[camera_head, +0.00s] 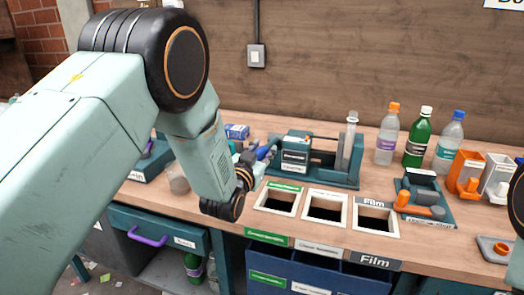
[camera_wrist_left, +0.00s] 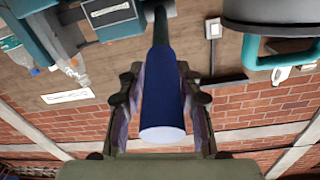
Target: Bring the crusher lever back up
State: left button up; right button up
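The crusher (camera_head: 295,155) is a teal machine with a white-labelled box, standing at the back of the wooden bench. Its lever has a blue cylindrical grip (camera_wrist_left: 163,108), which fills the space between the finger pads in the left wrist view. My left gripper (camera_wrist_left: 163,78) is closed around this grip, with a pad against each side. In the head view, the left gripper (camera_head: 258,158) is at the left end of the crusher, partly hidden behind my forearm. The lever's pivot is hard to make out. My right gripper is out of view.
Framed sorting openings (camera_head: 327,204) lie in front of the crusher. Several bottles (camera_head: 415,138) stand at the back right, near orange (camera_head: 466,172) and white holders. A teal device (camera_head: 424,198) sits right of the openings. A drawer with a purple handle (camera_head: 147,238) is below left.

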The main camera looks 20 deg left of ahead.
pick_arm(q)
grip_shut()
jog(key=shift+a, duration=0.1)
dwell(0.3)
